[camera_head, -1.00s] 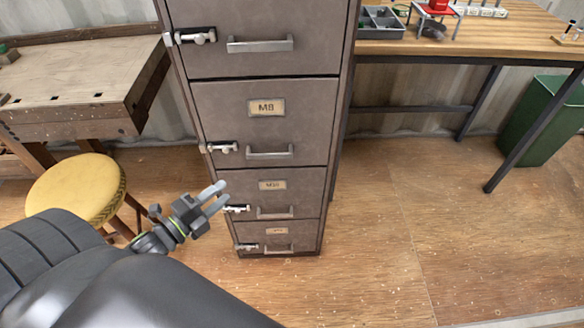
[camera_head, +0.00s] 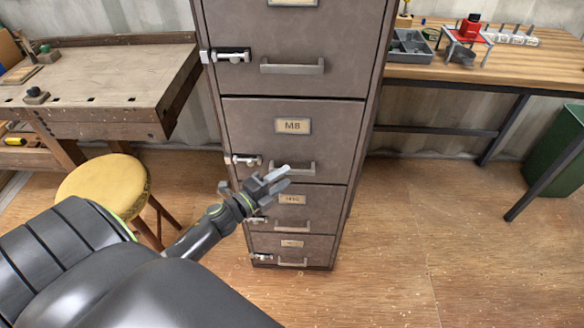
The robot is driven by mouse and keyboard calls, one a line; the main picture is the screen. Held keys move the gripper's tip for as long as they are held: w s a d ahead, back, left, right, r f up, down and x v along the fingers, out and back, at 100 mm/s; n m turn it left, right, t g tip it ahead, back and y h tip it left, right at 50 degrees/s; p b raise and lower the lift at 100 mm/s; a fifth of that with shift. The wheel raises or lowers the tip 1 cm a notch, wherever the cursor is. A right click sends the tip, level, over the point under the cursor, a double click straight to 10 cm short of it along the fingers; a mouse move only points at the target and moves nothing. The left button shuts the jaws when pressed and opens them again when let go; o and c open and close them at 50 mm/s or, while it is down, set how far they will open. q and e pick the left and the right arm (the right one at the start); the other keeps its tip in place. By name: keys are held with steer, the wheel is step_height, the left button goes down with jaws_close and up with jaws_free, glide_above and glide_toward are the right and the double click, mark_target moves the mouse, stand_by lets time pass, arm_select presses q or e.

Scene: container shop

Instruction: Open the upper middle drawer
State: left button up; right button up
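The grey metal filing cabinet (camera_head: 215,70) stands upright with its drawers shut. The upper middle drawer (camera_head: 255,135), labelled M8, is closed. Its bar handle (camera_head: 305,167) shows behind my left fingertips, which hide the lower left part of it. A latch (camera_head: 246,160) sits at this drawer's left edge. My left gripper (camera_head: 284,177) is open and empty, with a gap between its two fingers. It is in front of the drawer's lower edge, just below the handle. I cannot tell whether it touches the cabinet. My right gripper is not in view.
The top drawer (camera_head: 340,80) has its own handle and latch. A yellow stool (camera_head: 100,185) and a wooden workbench (camera_head: 110,75) stand to the left. A table (camera_head: 500,65) with a tray and parts and a green bin (camera_head: 555,150) are at the right. Floor right of the cabinet is clear.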

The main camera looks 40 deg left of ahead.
mark_target(291, 173)
arm_select(q)
steer(key=shift+x, duration=2)
jaws_close()
